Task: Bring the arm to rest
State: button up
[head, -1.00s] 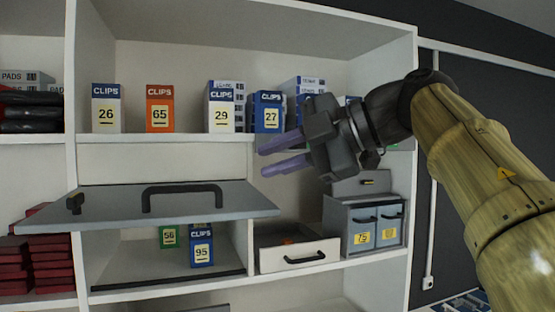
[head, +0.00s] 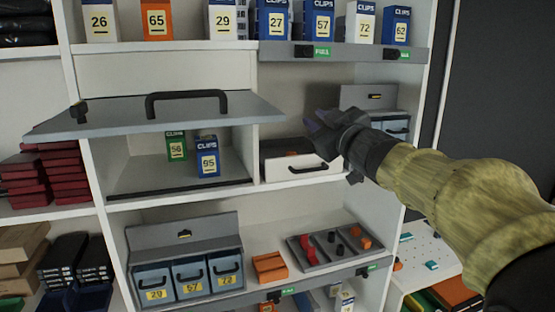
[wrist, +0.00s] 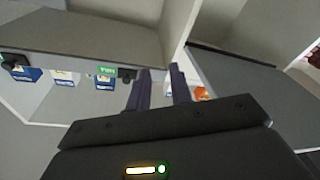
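My gripper (head: 325,122) is at the end of my arm, in front of the shelf unit, near the open white drawer in the head view. It is seen small and dark there. In the wrist view its two purple fingers (wrist: 160,88) stand apart with nothing between them. I cannot tell its exact distance from the drawer.
The white drawer (head: 300,166) is pulled out near my gripper. A grey flap (head: 155,112) juts out left of it. Clip boxes, including blue box 27 (head: 272,20), line the upper shelf. Grey bins (head: 188,279) and a divided tray (head: 325,247) stand below.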

jog(key=s+d+f+m+g+h, duration=0.1)
jog(key=d+f+m+g+h, duration=0.15)
jog(key=f, duration=0.55)
jog(key=s+d+f+m+g+h, duration=0.1)
jog(key=s+d+f+m+h, duration=0.15)
jog(key=f, duration=0.65)
jog(key=s+d+f+m+g+h, duration=0.1)
jog(key=d+f+m+g+h, duration=0.15)
jog(key=f, duration=0.55)
jog(key=s+f+m+g+h, duration=0.1)
jog(key=s+f+m+g, duration=0.2)
jog(key=s+f+g, duration=1.2)
jog(key=s+f+t+b, duration=0.3)
jog(key=f+b, duration=0.3)
jog(key=f, duration=0.2)
jog(key=s+f+t+b, duration=0.2)
jog(key=f+t+b, duration=0.1)
jog(key=f+b, duration=0.4)
notch_tip(320, 180, down, 2)
jog(key=shift+s+a, duration=0.4)
jog(key=shift+a, duration=0.15)
